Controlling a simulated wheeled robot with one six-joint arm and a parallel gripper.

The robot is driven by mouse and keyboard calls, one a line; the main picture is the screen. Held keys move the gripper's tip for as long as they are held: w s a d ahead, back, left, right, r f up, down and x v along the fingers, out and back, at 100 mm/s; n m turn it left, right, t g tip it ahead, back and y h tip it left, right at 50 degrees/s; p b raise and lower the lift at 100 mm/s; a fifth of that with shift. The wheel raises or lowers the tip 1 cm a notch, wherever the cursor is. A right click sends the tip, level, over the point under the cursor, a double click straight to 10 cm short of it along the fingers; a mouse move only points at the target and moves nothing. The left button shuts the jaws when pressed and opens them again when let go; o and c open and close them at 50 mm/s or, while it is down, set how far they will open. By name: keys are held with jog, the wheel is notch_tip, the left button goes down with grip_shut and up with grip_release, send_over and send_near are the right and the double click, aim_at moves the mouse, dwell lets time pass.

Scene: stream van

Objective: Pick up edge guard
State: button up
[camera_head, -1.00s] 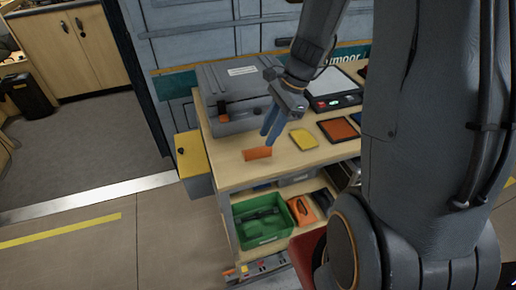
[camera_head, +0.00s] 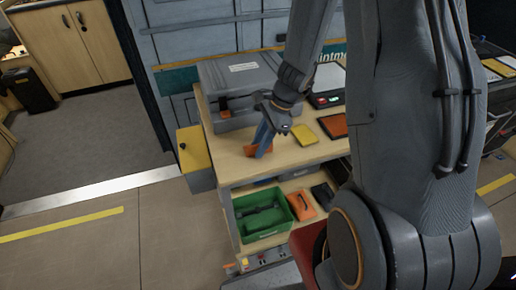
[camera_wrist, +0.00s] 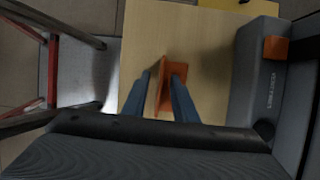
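The orange edge guard (camera_head: 251,150) stands on the wooden top of the cart, near its front left. It is an angled piece; in the wrist view the edge guard (camera_wrist: 177,69) shows an upright flange and a flat part. My gripper (camera_head: 262,150) is down at the edge guard, its blue fingers partly hiding it in the head view. In the wrist view my gripper (camera_wrist: 160,88) is open, with one finger on each side of the upright flange. A gap shows between the left finger and the flange; contact on the right is unclear.
A grey case (camera_head: 240,85) stands behind on the cart top. A yellow piece (camera_head: 305,134) and an orange-brown panel (camera_head: 333,126) lie to the right. A green bin (camera_head: 261,238) and an orange item (camera_head: 301,205) sit on the shelf below. A yellow-topped box (camera_head: 195,148) adjoins the left side.

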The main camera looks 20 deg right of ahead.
jog(key=shift+f, duration=0.2)
dwell(0.6)
jog(key=shift+c, duration=0.2)
grip_shut()
